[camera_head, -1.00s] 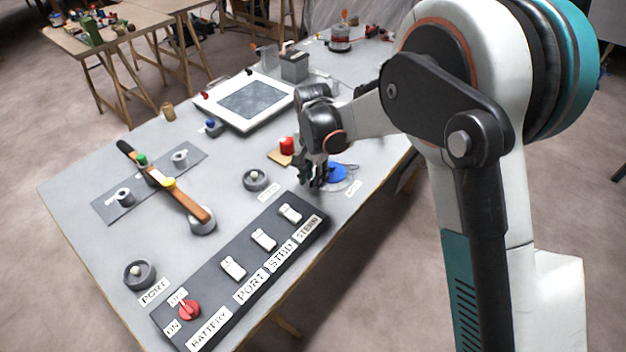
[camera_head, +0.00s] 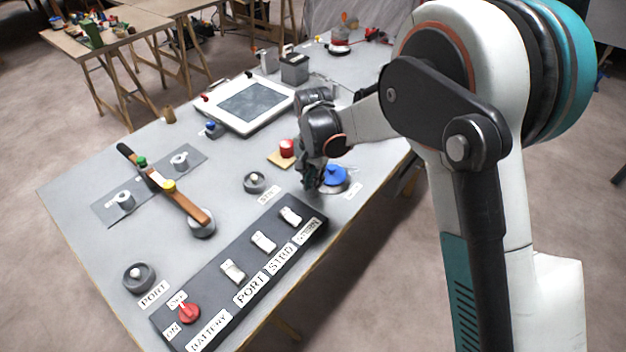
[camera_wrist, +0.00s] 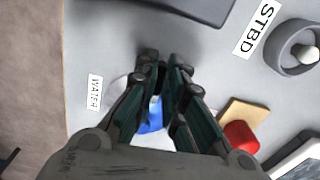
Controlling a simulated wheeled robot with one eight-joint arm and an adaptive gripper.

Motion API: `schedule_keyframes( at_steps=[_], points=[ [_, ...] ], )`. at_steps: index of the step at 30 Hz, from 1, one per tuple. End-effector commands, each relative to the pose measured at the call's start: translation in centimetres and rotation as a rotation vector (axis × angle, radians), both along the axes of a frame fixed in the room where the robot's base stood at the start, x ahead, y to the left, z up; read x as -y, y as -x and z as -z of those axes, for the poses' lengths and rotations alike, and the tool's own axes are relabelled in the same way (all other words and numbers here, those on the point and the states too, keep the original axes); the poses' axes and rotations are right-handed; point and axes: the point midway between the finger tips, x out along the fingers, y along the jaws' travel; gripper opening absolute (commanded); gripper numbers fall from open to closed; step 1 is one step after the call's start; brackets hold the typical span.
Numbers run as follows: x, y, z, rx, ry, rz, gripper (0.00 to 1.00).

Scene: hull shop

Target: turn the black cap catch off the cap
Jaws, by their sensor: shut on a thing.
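The blue cap (camera_head: 337,175) sits on a round pale base near the table's right edge, beside the WATER label (camera_wrist: 95,92). It shows partly in the wrist view (camera_wrist: 152,121), below and between my fingers. My gripper (camera_head: 313,184) is low over the table at the cap's left side. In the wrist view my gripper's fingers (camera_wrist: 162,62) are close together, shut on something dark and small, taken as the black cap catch. The fingers hide most of the catch, so I cannot tell how far it is turned.
The switch panel (camera_head: 215,295) lies in front of my gripper. The STBD round fitting (camera_head: 255,181) is to the left. A red knob on a tan plate (camera_head: 278,160) stands close behind. A framed screen (camera_head: 285,105) is further back.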

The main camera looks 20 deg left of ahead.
Motion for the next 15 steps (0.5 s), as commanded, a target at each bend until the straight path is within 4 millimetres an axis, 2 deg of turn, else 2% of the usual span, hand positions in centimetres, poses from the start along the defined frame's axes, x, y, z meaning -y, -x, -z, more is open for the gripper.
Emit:
schedule_keyframes(
  at_steps=[15],
  points=[
    [0.28, -0.02, -0.09, 0.000, -0.001, -0.442, 0.00]
  ],
)
